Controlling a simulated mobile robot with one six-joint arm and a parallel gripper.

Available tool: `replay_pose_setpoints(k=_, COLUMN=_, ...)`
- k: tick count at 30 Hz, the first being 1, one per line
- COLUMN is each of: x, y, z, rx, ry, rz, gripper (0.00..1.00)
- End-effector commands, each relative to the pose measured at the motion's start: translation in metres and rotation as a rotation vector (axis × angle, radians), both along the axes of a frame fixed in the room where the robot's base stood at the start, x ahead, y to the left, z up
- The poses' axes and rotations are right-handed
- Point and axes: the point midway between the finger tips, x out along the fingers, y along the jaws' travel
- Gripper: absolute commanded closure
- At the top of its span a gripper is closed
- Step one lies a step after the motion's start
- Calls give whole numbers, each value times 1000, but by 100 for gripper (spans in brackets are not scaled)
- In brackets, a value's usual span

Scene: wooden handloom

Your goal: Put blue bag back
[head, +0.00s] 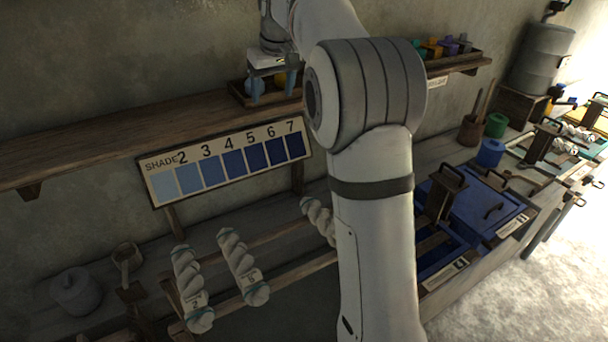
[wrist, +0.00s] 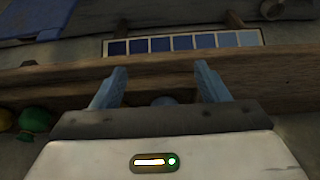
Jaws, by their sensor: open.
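A small round blue bag (head: 256,88) sits in a wooden tray (head: 238,95) on the wall shelf in the head view. In the wrist view the bag (wrist: 163,100) shows as a grey-blue lump low between the fingers, mostly hidden by the gripper body. My gripper (head: 271,82) is over the tray, pointing down, with its two blue fingers apart. In the wrist view my gripper (wrist: 160,72) is open, with the fingers on either side of the bag. I cannot tell whether they touch it.
The shelf (head: 100,135) runs along the wall above a shade card (head: 228,163). Another tray of coloured bags (head: 440,47) stands farther right. Pale yarn skeins (head: 242,262) hang below; my arm hides the middle.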

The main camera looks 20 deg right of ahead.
Motion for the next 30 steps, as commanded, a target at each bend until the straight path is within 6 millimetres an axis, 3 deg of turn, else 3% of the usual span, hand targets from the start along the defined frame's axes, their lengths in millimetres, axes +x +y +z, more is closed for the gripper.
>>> replay_pose_setpoints(k=5, x=-30, y=4, z=4, rx=-2, ry=-4, rz=-17, gripper=32)
replay_pose_setpoints(k=14, x=-148, y=15, z=-11, rx=-4, ry=-17, rz=-84, gripper=32)
replay_pose_setpoints(k=20, x=-233, y=20, z=-43, rx=-3, ry=-27, rz=-127, gripper=32)
replay_pose_setpoints(k=24, x=-290, y=22, z=-75, rx=-3, ry=-35, rz=-152, gripper=32)
replay_pose_setpoints(k=30, x=-346, y=23, z=-116, rx=-1, ry=-41, rz=-180, gripper=32)
